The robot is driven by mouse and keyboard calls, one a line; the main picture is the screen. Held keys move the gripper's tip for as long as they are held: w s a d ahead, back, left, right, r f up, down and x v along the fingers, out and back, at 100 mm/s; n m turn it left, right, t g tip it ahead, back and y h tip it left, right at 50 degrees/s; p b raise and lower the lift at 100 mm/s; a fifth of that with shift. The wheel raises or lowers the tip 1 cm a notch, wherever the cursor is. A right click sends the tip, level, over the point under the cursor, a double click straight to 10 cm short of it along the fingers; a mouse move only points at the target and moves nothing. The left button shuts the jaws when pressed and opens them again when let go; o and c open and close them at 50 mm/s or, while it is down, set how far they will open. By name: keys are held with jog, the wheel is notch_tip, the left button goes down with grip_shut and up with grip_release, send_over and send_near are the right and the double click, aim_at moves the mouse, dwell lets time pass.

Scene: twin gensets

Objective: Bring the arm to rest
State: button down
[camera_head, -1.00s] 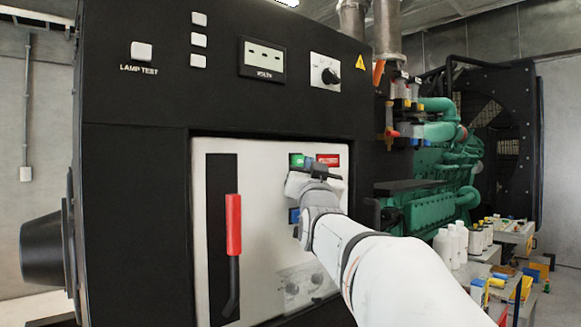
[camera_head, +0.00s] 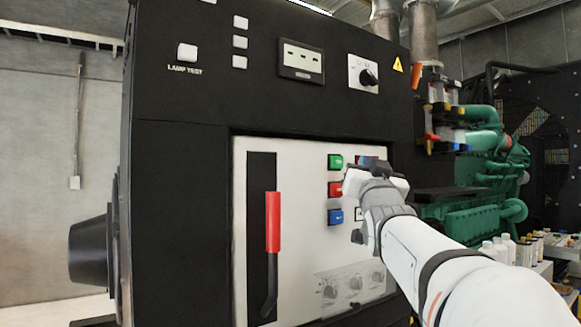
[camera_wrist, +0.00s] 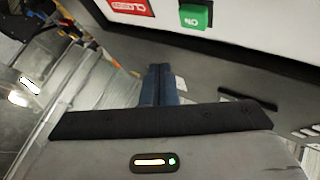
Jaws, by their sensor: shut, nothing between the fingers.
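My gripper (camera_wrist: 160,85) shows in the wrist view with its dark blue fingers together and nothing between them. In the head view my white arm reaches up from the lower right, and its wrist is in front of the right part of the white switch panel (camera_head: 300,255). The fingers are hidden there. The wrist view shows a green ON button (camera_wrist: 195,15) and a red CLOSED label (camera_wrist: 130,6) at the top, beyond the fingers. The fingers appear apart from both.
The black control cabinet (camera_head: 180,200) fills the middle. A red-handled lever (camera_head: 273,222) and a blue button (camera_head: 335,216) are on its panel. A green engine (camera_head: 465,228) stands behind at right. White bottles (camera_head: 500,250) stand low at right. Open floor lies at far left.

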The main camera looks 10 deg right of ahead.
dwell(0.6)
jog(key=s+a+f+n+g+y, duration=0.1)
jog(key=a+f+g+y, duration=0.15)
jog(key=f, duration=0.75)
jog(key=s+a+f+n+g+y, duration=0.15)
jog(key=a+f+g, duration=0.25)
jog(key=f, duration=0.6)
jog(key=s+a+f+n+g+y, duration=0.1)
jog(key=a+f+g, duration=0.25)
jog(key=f, duration=0.65)
jog(key=s+a+f+n+g+y, duration=0.1)
jog(key=s+a+f+g, duration=0.2)
jog(key=s+f, duration=0.7)
jog(key=s+a+f+n+g+y, duration=0.1)
jog(key=s+a+f+g, duration=0.2)
jog(key=s+f+g, duration=0.3)
jog(key=s+f, duration=0.4)
jog(key=shift+s+n+g, duration=0.3)
jog(key=shift+n+g, duration=0.05)
jog(key=shift+g, duration=0.05)
